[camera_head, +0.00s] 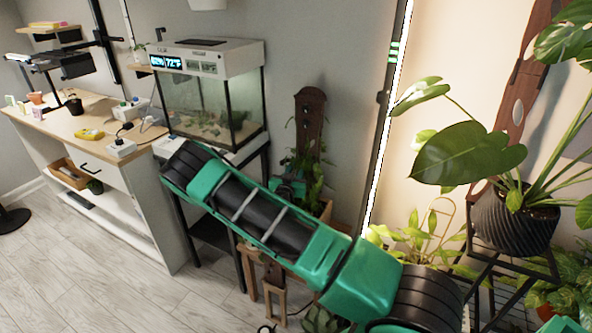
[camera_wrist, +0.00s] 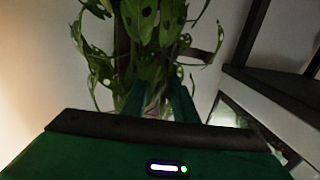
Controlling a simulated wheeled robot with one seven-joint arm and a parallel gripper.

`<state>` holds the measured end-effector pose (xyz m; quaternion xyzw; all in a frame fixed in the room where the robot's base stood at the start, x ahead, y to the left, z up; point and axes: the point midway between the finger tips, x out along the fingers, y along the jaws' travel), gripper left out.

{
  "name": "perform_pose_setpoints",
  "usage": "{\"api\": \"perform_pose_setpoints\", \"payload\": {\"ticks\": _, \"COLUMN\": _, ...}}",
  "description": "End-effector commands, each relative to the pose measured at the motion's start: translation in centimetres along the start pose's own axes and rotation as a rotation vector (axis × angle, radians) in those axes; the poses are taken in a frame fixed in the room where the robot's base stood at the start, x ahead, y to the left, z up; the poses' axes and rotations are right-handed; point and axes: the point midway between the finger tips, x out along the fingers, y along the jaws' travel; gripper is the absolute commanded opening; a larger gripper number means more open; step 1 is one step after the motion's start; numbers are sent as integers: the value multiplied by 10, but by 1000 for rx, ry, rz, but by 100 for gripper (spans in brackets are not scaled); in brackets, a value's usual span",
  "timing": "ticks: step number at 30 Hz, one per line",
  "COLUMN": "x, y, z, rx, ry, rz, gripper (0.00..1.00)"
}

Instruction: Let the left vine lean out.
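The left vine (camera_head: 314,178) has green leaves and stands in a planter against a dark brown wooden plank (camera_head: 310,115) by the wall. My arm crosses in front of it and hides part of the plant. Part of my gripper (camera_head: 290,187) shows in the head view, low beside the plank and close to the leaves. In the wrist view, my gripper's (camera_wrist: 157,98) two green fingers are apart and point at the vine's holed leaves (camera_wrist: 150,35). Leaves and a strip of the plank lie beyond the finger gap. I cannot see any contact with a stem.
A glass tank (camera_head: 210,105) on a dark stand is left of the vine. A workbench (camera_head: 90,125) is farther left. A large-leaved potted plant (camera_head: 512,220) on a black stand and a second tall plank (camera_head: 518,105) are at right. Open floor (camera_head: 90,265) lies lower left.

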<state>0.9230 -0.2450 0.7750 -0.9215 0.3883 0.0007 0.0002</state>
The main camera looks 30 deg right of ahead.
Motion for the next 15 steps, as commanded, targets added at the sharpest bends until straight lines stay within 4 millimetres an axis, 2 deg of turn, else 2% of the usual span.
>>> {"api": "perform_pose_setpoints", "payload": {"ticks": 7, "x": 1, "y": 0, "z": 0, "rx": -1, "ry": 0, "rz": 0, "gripper": 26}}
{"api": "perform_pose_setpoints", "payload": {"ticks": 8, "x": 1, "y": 0, "z": 0, "rx": -1, "ry": 0, "rz": 0, "gripper": 21}}
{"api": "perform_pose_setpoints", "payload": {"ticks": 10, "x": 0, "y": 0, "z": 0, "rx": -1, "ry": 0, "rz": 0, "gripper": 4}}
{"api": "perform_pose_setpoints", "payload": {"ticks": 11, "x": 0, "y": 0, "z": 0, "rx": -1, "ry": 0, "rz": 0, "gripper": 0}}
{"api": "perform_pose_setpoints", "payload": {"ticks": 15, "x": 0, "y": 0, "z": 0, "rx": -1, "ry": 0, "rz": 0, "gripper": 0}}
